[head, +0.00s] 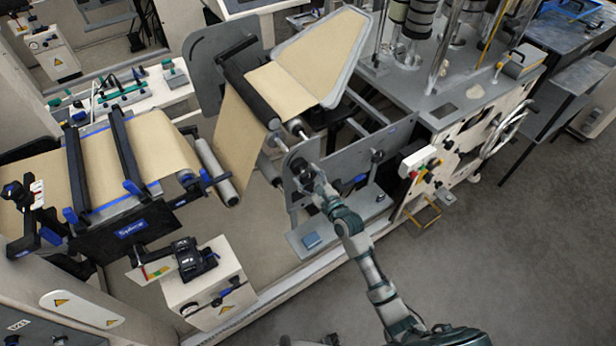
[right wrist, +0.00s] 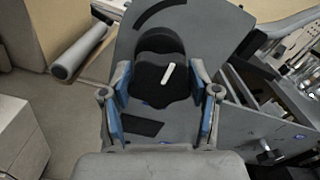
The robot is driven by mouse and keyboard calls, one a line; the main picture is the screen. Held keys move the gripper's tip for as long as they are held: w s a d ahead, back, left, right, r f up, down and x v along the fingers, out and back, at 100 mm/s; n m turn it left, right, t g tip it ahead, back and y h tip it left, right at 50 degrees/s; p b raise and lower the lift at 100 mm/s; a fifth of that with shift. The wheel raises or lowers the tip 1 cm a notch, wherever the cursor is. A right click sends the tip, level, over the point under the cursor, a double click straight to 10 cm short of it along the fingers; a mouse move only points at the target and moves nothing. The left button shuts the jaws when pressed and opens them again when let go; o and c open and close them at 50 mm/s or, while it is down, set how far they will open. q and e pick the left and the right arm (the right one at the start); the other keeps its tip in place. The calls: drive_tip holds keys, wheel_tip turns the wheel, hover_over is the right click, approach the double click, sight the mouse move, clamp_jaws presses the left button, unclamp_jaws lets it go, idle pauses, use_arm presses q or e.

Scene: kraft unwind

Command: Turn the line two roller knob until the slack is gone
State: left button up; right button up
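The black lobed roller knob (right wrist: 158,82) with a white pointer mark sits on a grey side plate (right wrist: 150,30) in the right wrist view. It also shows in the head view (head: 299,166), at the end of a roller shaft. My right gripper (head: 309,178) is at this knob. In the right wrist view its two blue-padded fingers (right wrist: 160,80) stand apart, one on each side of the knob; I cannot tell whether they touch it. The brown kraft web (head: 237,128) runs down from the upper rollers beside the knob. My left gripper is not in view.
A grey roller (head: 216,171) and a second kraft web section (head: 160,145) with black bars lie to the left. A machine with a control box (head: 420,163) and handwheel (head: 505,127) stands to the right. Open floor (head: 490,260) lies at lower right.

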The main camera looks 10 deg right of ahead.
drive_tip(key=shift+c, duration=0.4)
drive_tip(key=shift+r+m+p, duration=0.15)
drive_tip(key=shift+m+p, duration=1.05)
drive_tip(key=shift+m, duration=0.4)
drive_tip(key=shift+m+p, duration=0.65)
drive_tip(key=shift+m, duration=0.25)
drive_tip(key=shift+m+p, duration=0.4)
drive_tip(key=shift+m, duration=0.4)
drive_tip(key=shift+m+p, duration=0.7)
drive_tip(key=shift+m, duration=0.2)
drive_tip(key=shift+m+p, duration=0.3)
drive_tip(key=shift+m, duration=0.3)
drive_tip(key=o, duration=1.1)
